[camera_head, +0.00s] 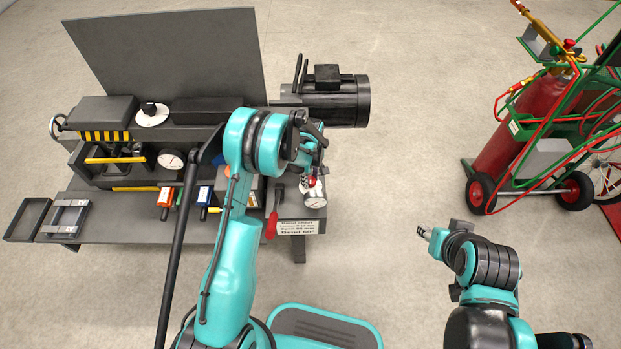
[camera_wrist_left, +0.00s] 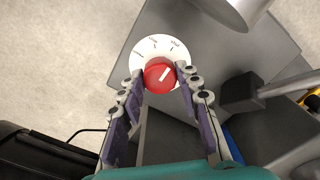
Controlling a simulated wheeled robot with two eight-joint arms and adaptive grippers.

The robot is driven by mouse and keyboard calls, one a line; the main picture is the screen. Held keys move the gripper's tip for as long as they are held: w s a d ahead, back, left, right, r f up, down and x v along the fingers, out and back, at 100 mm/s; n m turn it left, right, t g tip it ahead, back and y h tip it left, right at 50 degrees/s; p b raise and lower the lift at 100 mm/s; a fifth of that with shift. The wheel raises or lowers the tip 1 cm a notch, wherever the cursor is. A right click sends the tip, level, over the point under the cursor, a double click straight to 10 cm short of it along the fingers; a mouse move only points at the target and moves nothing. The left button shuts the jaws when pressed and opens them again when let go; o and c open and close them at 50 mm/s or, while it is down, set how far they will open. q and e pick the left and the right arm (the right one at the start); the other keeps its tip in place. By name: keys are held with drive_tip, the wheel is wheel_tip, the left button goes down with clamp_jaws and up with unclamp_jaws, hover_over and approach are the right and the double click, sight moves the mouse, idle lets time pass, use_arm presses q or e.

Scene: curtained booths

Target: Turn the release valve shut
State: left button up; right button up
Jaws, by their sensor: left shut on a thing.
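The release valve shows in the left wrist view as a round red knob (camera_wrist_left: 160,75) with a white pointer line, on a white dial plate (camera_wrist_left: 153,47) with small marks. The pointer line slants to the upper right. My left gripper (camera_wrist_left: 159,82) is shut on the knob, one finger at each side. In the head view my left arm reaches over the bench's right end, and its gripper hides most of the valve. My right gripper (camera_head: 424,233) hangs over bare floor, far from the valve; its fingers are too small to judge.
A red gas cylinder (camera_head: 507,132) on a wheeled cart stands at the right. Floor between bench and cart is clear.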

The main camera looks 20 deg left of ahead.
sight(310, 180)
use_arm(q)
drive_tip(key=o, duration=1.2)
drive_tip(key=shift+c, duration=0.2)
wheel_tip(310, 180, up, 12)
